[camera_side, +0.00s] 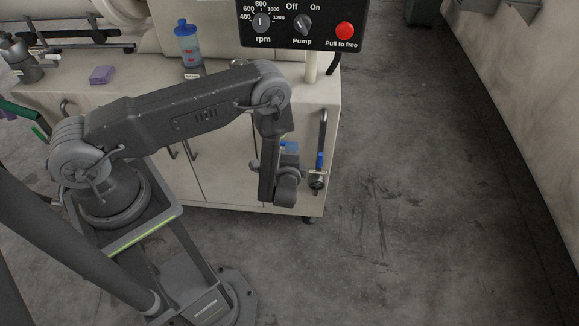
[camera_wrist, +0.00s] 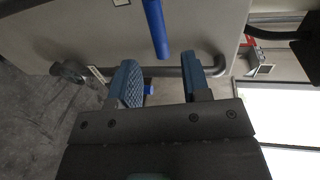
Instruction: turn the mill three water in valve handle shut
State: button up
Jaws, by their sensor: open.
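My gripper (camera_wrist: 160,62) is open in the wrist view, with its two blue-padded fingers apart and nothing between them. A long blue handle (camera_wrist: 155,28) lies just beyond the fingertips, in line with the gap. A smaller blue piece (camera_wrist: 149,89) shows between the fingers, further off. In the side view a blue valve handle (camera_side: 320,160) stands upright on a pipe at the cabinet's right end, above a dark valve body (camera_side: 317,183). My gripper is mostly hidden there behind my arm, left of that valve. The small tags are unreadable, so I cannot tell which valve is which.
The pale cabinet (camera_side: 225,165) has door handles and a pipe (camera_side: 322,130) at its right end. A control box (camera_side: 303,24) overhangs above. A blue bottle (camera_side: 188,45) and a purple sponge (camera_side: 102,74) stand on top. The floor to the right is clear.

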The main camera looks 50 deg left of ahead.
jog(key=v, duration=0.6)
jog(key=shift+s+d, duration=0.2)
jog(key=shift+s, duration=0.05)
jog(key=shift+r, duration=0.1)
jog(key=w+d+r+n+g+h, duration=0.1)
jog(key=w+d+r+n+h, duration=0.25)
jog(key=r, duration=0.55)
jog(key=w+d+r+n+h, duration=0.25)
jog(key=w+r+h, duration=0.25)
jog(key=r, duration=0.4)
jog(key=s+d+r+g+h, duration=0.15)
jog(key=s+r+h, duration=0.3)
jog(key=r, duration=0.95)
jog(key=s+a+r+n+g, duration=0.1)
jog(key=s+a+r, duration=0.1)
jog(key=s, duration=0.6)
jog(key=s+a+r+n+g+y, duration=0.1)
jog(key=s+a+r, duration=0.1)
jog(key=s, duration=0.5)
jog(key=s+a+r+n+g, duration=0.1)
jog(key=s+r, duration=0.3)
jog(key=s, duration=0.4)
jog(key=shift+s+a+y, duration=0.3)
jog(key=shift+a+y, duration=0.1)
jog(key=shift+a, duration=0.4)
